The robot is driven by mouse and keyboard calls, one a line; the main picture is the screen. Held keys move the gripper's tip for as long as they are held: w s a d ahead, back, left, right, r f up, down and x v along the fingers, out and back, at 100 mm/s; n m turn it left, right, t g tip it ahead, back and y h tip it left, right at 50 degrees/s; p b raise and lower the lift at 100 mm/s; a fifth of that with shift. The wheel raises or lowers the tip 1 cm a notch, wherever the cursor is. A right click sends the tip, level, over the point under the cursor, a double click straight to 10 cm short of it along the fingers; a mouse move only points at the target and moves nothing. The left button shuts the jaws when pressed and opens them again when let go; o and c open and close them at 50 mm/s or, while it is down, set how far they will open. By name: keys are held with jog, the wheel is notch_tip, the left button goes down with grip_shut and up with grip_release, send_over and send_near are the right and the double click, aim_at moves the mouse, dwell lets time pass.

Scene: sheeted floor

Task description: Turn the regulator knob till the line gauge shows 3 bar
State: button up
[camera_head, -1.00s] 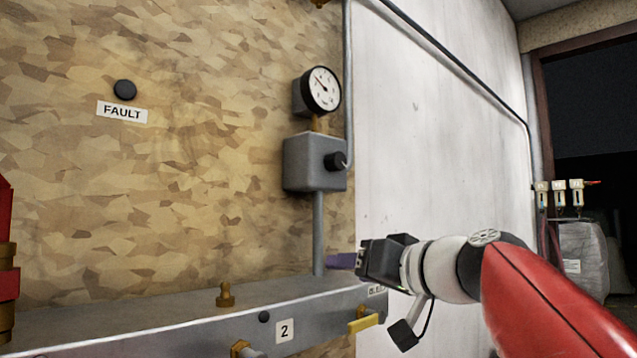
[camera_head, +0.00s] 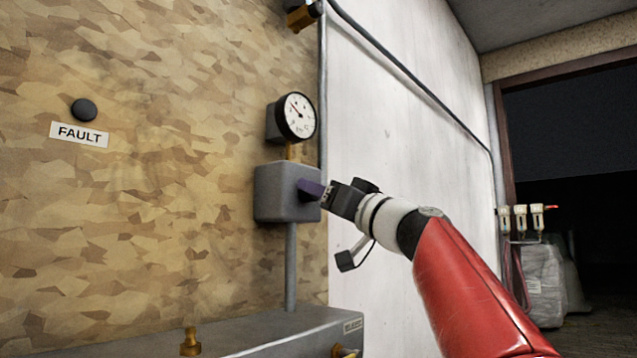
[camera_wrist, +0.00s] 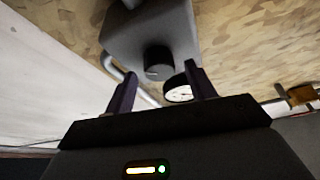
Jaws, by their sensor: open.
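The regulator is a grey box (camera_head: 273,196) on the wall, on top of a grey pipe. Its black knob (camera_wrist: 158,62) shows in the wrist view, ahead of and between my open fingers; in the head view my gripper hides it. The line gauge (camera_head: 298,117), round with a white face, stands above the box; its needle points to the upper left, and the numbers are too small to read. The gauge also shows in the wrist view (camera_wrist: 179,94), partly behind the right finger. My gripper (camera_head: 303,187) is open and empty in front of the box, its purple fingers apart from the knob in the wrist view.
A grey ledge (camera_head: 262,331) with brass fittings runs below the regulator. A black button (camera_head: 84,110) sits above a FAULT label (camera_head: 80,134) at left. Brass hardware (camera_head: 301,17) is above the gauge. A pipe runs up the wall behind the gauge.

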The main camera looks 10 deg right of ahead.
jog(key=shift+w+a+r, duration=0.2)
jog(key=shift+w+a, duration=0.1)
jog(key=shift+w, duration=0.15)
jog(key=c, duration=1)
jog(key=shift+o, duration=0.2)
jog(key=shift+m+h+b, duration=0.4)
jog(key=shift+m+h, duration=0.2)
jog(key=shift+m, duration=0.7)
jog(key=o, duration=1)
jog(key=shift+c, duration=0.2)
